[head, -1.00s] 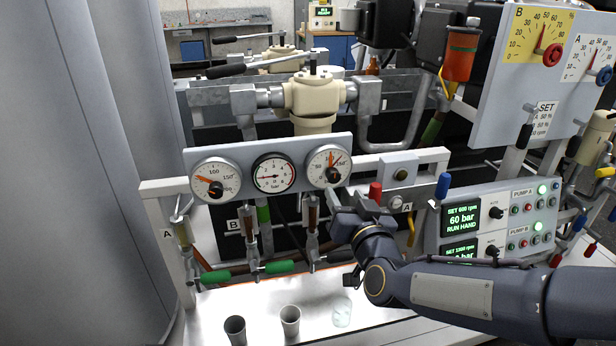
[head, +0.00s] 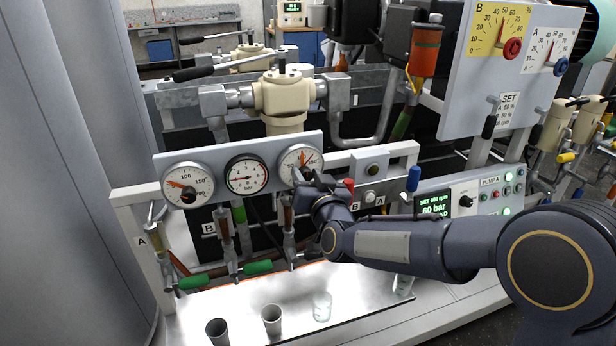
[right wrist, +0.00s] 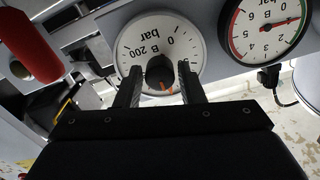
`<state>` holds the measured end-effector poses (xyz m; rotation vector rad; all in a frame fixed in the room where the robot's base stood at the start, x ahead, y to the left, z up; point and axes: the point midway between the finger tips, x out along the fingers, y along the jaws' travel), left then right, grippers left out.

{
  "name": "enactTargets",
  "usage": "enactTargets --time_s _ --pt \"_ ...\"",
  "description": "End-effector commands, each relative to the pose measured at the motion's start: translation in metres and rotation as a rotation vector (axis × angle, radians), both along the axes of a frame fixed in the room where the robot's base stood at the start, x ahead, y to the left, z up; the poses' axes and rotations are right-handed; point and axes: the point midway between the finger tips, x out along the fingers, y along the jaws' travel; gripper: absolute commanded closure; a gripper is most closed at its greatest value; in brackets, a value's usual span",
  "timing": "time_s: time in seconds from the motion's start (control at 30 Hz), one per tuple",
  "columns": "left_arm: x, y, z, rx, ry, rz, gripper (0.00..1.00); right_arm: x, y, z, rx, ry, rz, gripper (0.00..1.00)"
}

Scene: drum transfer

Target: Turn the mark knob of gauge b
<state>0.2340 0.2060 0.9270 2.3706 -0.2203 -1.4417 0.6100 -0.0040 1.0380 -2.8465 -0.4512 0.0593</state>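Gauge b is the round white dial marked "B 200 bar" in the right wrist view (right wrist: 190,45). It is the rightmost of the three panel gauges in the head view (head: 292,153). Its black mark knob (right wrist: 160,71) sits at the dial centre, with orange pointers showing beside it. My right gripper (right wrist: 158,76) is open, with one finger on each side of the knob. Narrow gaps seem to remain; contact cannot be told. In the head view my right gripper (head: 308,180) covers the lower part of the gauge. My left gripper is not in view.
The black-and-white middle gauge (head: 246,175) and the left gauge (head: 187,185) share the panel. A red-capped part (head: 348,187) stands close to the right of my right gripper. Several cups, including a grey one (head: 272,319), stand on the bright tray below.

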Motion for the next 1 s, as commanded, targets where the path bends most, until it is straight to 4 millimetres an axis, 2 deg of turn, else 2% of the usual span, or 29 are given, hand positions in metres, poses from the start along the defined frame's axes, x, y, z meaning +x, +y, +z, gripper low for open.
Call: enactTargets --time_s 0.03,0.23,0.57,1.0 --pt "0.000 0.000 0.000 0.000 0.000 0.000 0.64 0.000 0.000 0.000 0.000 0.000 0.000 0.71" --pt "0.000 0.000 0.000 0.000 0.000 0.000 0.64 0.000 0.000 0.000 0.000 0.000 0.000 0.96" --pt "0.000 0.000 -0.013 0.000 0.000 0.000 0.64 0.000 0.000 -0.003 0.055 0.017 0.000 0.96" --pt "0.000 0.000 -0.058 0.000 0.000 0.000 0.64 0.000 -0.001 -0.005 0.358 0.114 0.000 0.96"
